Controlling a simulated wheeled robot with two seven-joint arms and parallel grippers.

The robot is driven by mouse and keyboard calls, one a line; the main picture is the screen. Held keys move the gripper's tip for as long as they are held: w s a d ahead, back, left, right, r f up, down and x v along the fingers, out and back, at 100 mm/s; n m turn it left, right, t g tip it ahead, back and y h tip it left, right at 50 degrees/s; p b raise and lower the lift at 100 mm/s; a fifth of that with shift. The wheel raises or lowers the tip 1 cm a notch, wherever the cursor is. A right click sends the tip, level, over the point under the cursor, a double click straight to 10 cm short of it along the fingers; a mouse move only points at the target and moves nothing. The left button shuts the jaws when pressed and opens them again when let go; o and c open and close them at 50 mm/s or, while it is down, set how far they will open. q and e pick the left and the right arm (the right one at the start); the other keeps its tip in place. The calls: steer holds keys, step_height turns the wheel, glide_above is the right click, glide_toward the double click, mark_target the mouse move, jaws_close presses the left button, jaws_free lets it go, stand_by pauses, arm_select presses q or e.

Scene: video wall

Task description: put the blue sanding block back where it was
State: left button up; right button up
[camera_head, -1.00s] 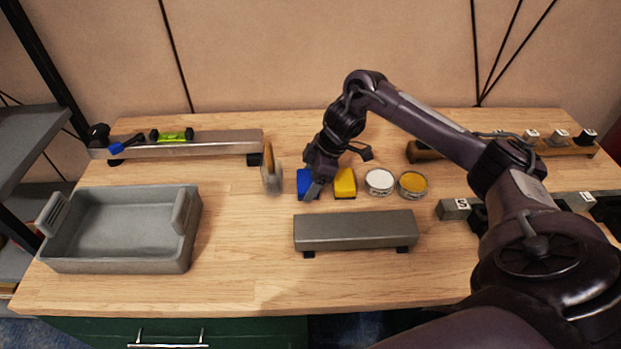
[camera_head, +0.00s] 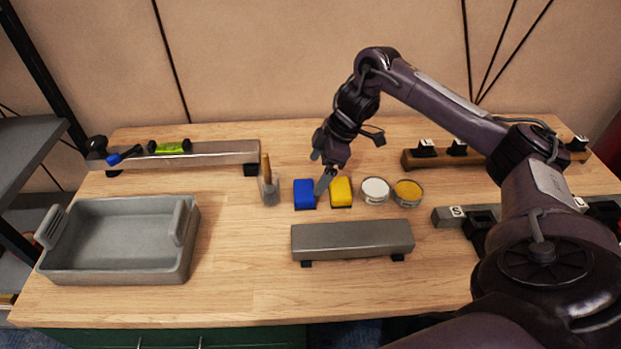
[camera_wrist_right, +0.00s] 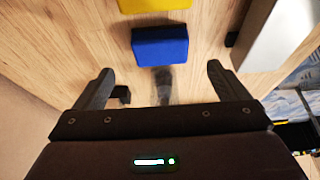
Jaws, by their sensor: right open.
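In the right wrist view the blue block (camera_wrist_right: 160,45) sits beyond the fingertips, with the yellow block (camera_wrist_right: 155,5) at the top edge. My right gripper (camera_head: 321,178) is open and empty, behind and just above the gap between the two blocks. It shows in the right wrist view with its fingers (camera_wrist_right: 160,80) spread apart. My left gripper is not in view.
A grey raised bar (camera_head: 352,238) stands in front of the blocks. Two round tins (camera_head: 375,190) (camera_head: 408,192) are to the right. A grey tray (camera_head: 120,275) stands at left, and a metal shelf with a green level (camera_head: 215,152) is behind it.

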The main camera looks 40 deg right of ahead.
steer(key=p+v, duration=0.1)
steer(key=v, duration=0.3)
steer(key=shift+r, duration=0.15)
steer(key=shift+s, duration=0.1)
stand_by(0.3)
